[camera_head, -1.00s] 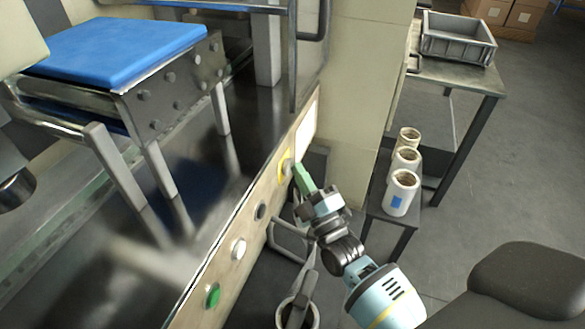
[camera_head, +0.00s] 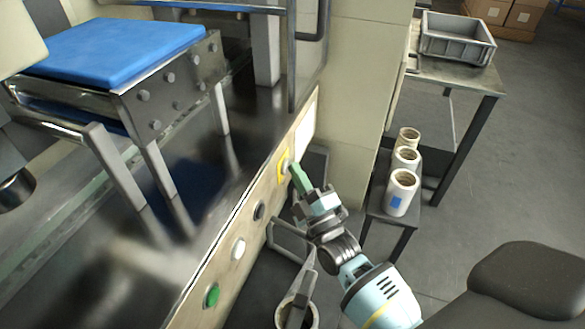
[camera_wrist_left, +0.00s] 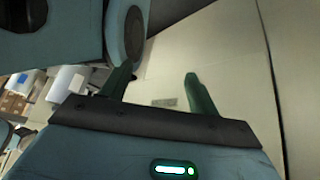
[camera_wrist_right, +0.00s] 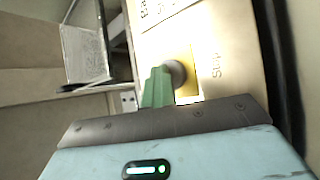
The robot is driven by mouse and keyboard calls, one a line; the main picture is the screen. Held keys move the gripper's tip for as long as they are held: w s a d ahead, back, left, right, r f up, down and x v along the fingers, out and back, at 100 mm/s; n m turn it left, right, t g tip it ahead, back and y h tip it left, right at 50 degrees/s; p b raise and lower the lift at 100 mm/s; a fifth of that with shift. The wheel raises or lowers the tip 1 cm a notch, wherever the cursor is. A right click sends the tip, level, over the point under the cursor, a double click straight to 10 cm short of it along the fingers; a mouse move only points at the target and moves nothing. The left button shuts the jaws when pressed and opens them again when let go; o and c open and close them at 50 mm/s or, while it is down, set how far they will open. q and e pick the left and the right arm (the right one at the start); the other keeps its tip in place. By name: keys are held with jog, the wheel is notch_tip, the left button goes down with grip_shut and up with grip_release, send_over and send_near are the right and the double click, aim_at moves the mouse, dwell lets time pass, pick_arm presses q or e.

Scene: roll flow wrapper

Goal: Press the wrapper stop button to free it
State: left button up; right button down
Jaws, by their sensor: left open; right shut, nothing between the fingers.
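The stop button shows in the right wrist view as a round grey-brown knob (camera_wrist_right: 175,73) on a yellow plate (camera_wrist_right: 190,85). In the head view its yellow surround (camera_head: 282,168) sits near the far end of the machine's front panel. My right gripper (camera_head: 294,168) is shut and empty, its green fingertips right by the button and partly hiding it. In the right wrist view the shut fingers (camera_wrist_right: 157,75) overlap the knob's left edge; I cannot tell whether they touch it. My left gripper (camera_wrist_left: 157,76) is open and empty, in front of a pale surface.
A black button (camera_head: 259,210), a white button (camera_head: 238,248) and a green button (camera_head: 212,295) line the panel (camera_head: 225,235). A blue belt (camera_head: 115,50) is at upper left. Several white rolls (camera_head: 401,192) stand right of my right arm. A grey crate (camera_head: 457,42) sits on a table behind.

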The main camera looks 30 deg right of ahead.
pick_arm(q)
jog(key=shift+w, duration=0.15)
pick_arm(e)
jog(key=shift+w+a, duration=0.1)
jog(key=shift+a, duration=0.05)
pick_arm(q)
jog(key=shift+w+r, duration=0.3)
jog(key=shift+w, duration=0.05)
pick_arm(e)
jog(key=shift+s, duration=0.2)
pick_arm(q)
notch_tip(320, 180, up, 2)
jog(key=p, duration=0.3)
jog(key=shift+w+r, duration=0.1)
jog(key=shift+r, duration=0.05)
pick_arm(e)
jog(key=s+d, duration=0.4)
jog(key=shift+s+d, duration=0.2)
jog(key=shift+s, duration=0.1)
pick_arm(q)
jog(key=shift+w, duration=0.3)
